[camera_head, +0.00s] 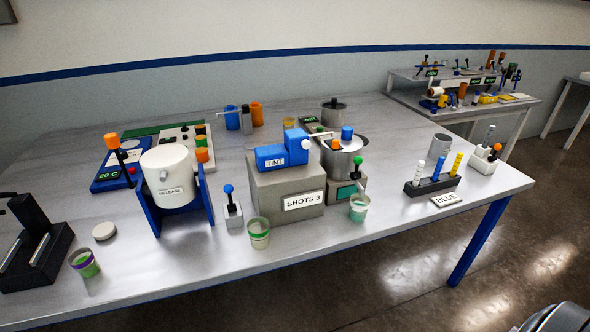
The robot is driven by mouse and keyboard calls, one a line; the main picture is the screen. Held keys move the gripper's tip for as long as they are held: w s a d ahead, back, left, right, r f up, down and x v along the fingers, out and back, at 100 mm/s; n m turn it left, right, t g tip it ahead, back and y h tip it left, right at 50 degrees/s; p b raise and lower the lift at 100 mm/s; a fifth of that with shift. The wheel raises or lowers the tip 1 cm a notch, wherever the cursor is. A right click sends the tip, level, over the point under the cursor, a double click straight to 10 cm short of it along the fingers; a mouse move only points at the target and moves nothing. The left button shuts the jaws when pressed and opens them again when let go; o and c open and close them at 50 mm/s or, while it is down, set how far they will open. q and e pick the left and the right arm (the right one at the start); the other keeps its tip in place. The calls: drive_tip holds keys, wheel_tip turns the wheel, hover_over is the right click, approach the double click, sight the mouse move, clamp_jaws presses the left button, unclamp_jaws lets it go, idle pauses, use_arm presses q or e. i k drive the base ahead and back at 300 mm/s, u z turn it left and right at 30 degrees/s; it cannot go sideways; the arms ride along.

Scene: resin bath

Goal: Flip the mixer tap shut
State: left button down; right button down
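A steel pot (343,158) stands on a grey base at the middle of the table, behind and right of the grey block labelled SHOTS 3. A lever with a green ball (357,160) stands up at the pot's front right; it looks like the mixer tap, though no label confirms this. A clear cup with teal liquid (359,208) stands below the lever. The spout is too small to make out, and I cannot tell whether liquid is running. Neither of my grippers is in view.
The blue TINT unit (283,152) sits on the SHOTS 3 block (288,188), left of the pot. A black rack (433,185) with syringes stands to the right. A white RELEASE vessel (167,177) in a blue stand is left.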

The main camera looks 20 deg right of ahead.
sight(358, 160)
drive_tip(key=u, duration=0.25)
drive_tip(key=i, duration=1.1)
drive_tip(key=z, duration=1.05)
